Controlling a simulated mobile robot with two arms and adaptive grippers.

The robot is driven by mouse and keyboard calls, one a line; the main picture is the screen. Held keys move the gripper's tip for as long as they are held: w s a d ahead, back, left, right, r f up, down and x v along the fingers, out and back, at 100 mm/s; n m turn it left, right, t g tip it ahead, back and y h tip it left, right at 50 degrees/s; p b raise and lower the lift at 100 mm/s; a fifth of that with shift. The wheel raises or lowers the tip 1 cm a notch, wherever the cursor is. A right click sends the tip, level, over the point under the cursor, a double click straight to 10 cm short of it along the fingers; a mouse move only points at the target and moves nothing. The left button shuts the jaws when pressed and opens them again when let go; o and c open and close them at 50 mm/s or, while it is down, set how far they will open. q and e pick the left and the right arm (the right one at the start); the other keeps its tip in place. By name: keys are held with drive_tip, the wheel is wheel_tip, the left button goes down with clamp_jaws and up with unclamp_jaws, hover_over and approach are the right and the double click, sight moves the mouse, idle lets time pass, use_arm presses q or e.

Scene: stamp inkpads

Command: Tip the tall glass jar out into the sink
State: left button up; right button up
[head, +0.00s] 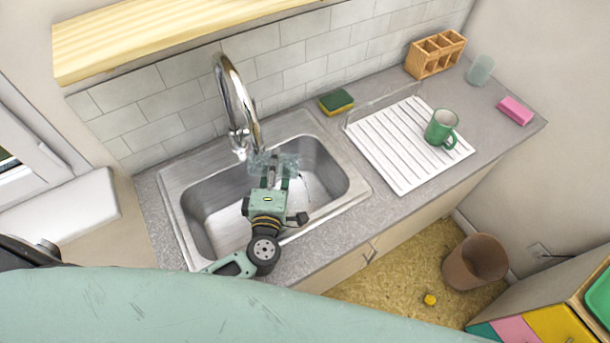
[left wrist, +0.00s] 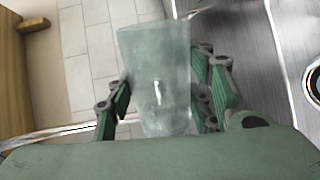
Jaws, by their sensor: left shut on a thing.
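The tall glass jar (head: 287,163) is clear and faintly greenish. My left gripper (head: 274,177) is shut on it and holds it above the sink (head: 215,222), in front of the tap. In the left wrist view the jar (left wrist: 156,75) sits between the two green fingers (left wrist: 160,92). My right gripper is not in view.
The chrome tap (head: 238,105) arches close behind the jar. A sponge (head: 336,102) lies behind the sink's right side. To the right are a white drainboard (head: 385,150) with a green mug (head: 441,127), a wooden caddy (head: 435,55), a glass (head: 480,70) and a pink block (head: 515,110).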

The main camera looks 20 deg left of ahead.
use_arm(q)
drive_tip(key=shift+d+r+m+p, duration=0.15)
drive_tip(key=shift+r+m+p, duration=0.2)
drive_tip(key=shift+p, duration=0.35)
